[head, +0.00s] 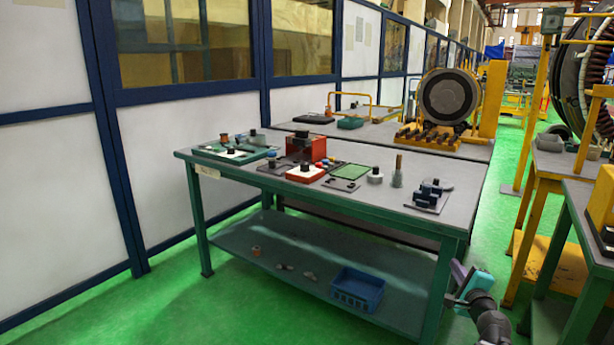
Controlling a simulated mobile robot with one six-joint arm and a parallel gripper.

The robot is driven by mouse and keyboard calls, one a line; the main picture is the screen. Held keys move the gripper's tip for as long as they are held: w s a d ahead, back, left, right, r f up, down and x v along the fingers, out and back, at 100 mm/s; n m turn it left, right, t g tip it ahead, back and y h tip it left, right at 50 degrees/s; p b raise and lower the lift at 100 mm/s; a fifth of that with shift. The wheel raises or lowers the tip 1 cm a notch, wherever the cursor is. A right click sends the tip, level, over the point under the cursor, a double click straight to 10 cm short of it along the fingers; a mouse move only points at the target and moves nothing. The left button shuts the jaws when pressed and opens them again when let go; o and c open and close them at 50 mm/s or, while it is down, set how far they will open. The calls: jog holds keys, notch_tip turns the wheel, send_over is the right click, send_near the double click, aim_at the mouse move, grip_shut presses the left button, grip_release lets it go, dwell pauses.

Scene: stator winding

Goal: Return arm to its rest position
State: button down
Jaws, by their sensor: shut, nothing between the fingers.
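My gripper (460,285) is at the lower right of the head view, at the end of my dark arm (492,322). It is shut and empty. It shows small, with purple and teal parts, beside the right front leg of the green-framed workbench (390,212) and below the level of its top. I cannot tell whether it touches the leg. Much of the arm is cut off by the bottom edge of the picture.
The workbench top holds a red box (320,149), a red-and-white fixture (306,173), a green tray (232,154) and dark blocks (431,191). A blue basket (357,289) is on its lower shelf. Yellow-framed benches stand right. Green floor (165,310) is open at left.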

jog(key=w+a+f+n+g+y+p, duration=0.1)
jog(key=a+f+n+g+y+p, duration=0.15)
jog(key=a+f, duration=0.55)
jog(key=a+f+n+g+y+p, duration=0.1)
jog(key=a+f+n+y+p, duration=0.3)
jog(key=a, duration=0.8)
jog(key=s+a+f+n+g+y+p, duration=0.1)
jog(key=s+a+f+n+g+p, duration=0.15)
jog(key=s+a+f, duration=0.4)
jog(key=s+a+f+n+g+y+p, duration=0.1)
jog(key=s+a+f+n+g+p, duration=0.2)
jog(key=a+f, duration=0.6)
jog(key=s+a+f+n+g+h+p, duration=0.1)
jog(key=s+a+f+n+g+p, duration=0.2)
jog(key=s, duration=0.8)
jog(key=s+a+f+n+g+p, duration=0.1)
jog(key=s+a+f+n+g, duration=0.35)
jog(key=s, duration=0.65)
jog(key=s+d+f+n+g+h, duration=0.1)
jog(key=s+d+n+g+h, duration=0.3)
jog(key=s+d, duration=0.4)
jog(key=s+g, duration=0.1)
jog(key=s, duration=0.2)
jog(key=shift+d, duration=0.35)
